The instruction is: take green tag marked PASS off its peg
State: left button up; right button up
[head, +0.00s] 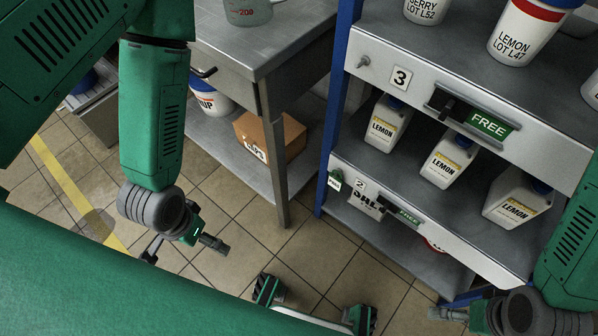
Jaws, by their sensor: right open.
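My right gripper (447,314) is at the bottom right, partly cut off by the frame. It is open, low in front of the rack and well to the right of the tag. My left gripper (184,250) hangs over the floor at the left, fingers spread and empty. It is left of the tag, apart from it.
A bare peg (363,62) sits on the upper shelf edge beside a "3" plate (400,78). Green FREE signs (488,124) are in slides on the shelf fronts. Lemon bottles (448,160) stand between shelves. A grey workbench (262,45) stands left of the rack. Tiled floor lies open in front.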

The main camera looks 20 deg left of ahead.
aim_at(338, 183)
jog(key=u, duration=0.15)
jog(key=j+z, duration=0.1)
jog(key=j, duration=0.55)
jog(key=j+z, duration=0.1)
jog(key=j, duration=0.5)
jog(key=k+j+z, duration=0.15)
jog(key=j, duration=0.5)
jog(key=j+z, duration=0.1)
jog(key=j, duration=0.5)
